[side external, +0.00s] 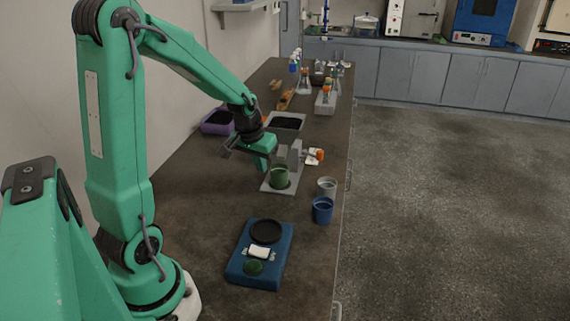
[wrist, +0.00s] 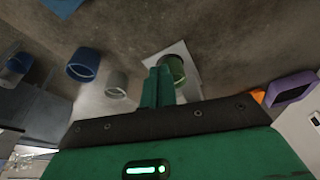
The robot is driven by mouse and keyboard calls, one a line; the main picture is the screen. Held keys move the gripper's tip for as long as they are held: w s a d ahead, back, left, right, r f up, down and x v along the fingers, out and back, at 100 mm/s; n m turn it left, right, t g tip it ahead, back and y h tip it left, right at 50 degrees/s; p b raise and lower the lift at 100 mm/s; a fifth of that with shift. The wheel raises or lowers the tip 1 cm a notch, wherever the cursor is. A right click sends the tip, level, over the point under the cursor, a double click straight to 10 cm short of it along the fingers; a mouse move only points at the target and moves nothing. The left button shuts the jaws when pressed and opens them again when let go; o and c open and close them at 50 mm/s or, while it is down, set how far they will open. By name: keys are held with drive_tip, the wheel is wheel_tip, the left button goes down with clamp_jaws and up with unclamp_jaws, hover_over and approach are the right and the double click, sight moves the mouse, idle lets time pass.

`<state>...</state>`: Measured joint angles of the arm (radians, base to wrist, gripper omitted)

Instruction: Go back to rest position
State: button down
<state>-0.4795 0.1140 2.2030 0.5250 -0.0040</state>
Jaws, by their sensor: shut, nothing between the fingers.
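My gripper (side external: 263,164) is shut and empty, pointing down over the bench beside the grey sieve shaker (side external: 296,154). In the wrist view my gripper's green fingers (wrist: 158,84) are together, with nothing between them. A green cup (side external: 279,177) stands on the shaker's light grey base plate. The cup also shows in the wrist view (wrist: 175,70), just beside the fingertips and partly hidden by them. I cannot tell whether the fingers touch it.
A grey cup (side external: 327,187) and a blue cup (side external: 322,211) stand to the right. A blue scale (side external: 257,256) with a black pan lies nearer. A purple bin (side external: 217,123), a grey tray (side external: 286,122) and an orange-capped item (side external: 317,155) lie around. Bare bench surrounds the scale.

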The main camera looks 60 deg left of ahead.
drive_tip(key=s+d+r+m+t, duration=0.1)
drive_tip(key=s+d+r+m, duration=0.1)
drive_tip(key=s+d+r, duration=0.4)
drive_tip(key=s+d+r+m+t+h, duration=0.1)
drive_tip(key=s+d+r+m, duration=0.2)
drive_tip(key=d, duration=0.9)
drive_tip(key=s+r, duration=0.3)
drive_tip(key=shift+s+d+r+m+t+h, duration=0.15)
drive_tip(key=shift+s+r+m+t+h, duration=0.15)
drive_tip(key=shift+s, duration=0.1)
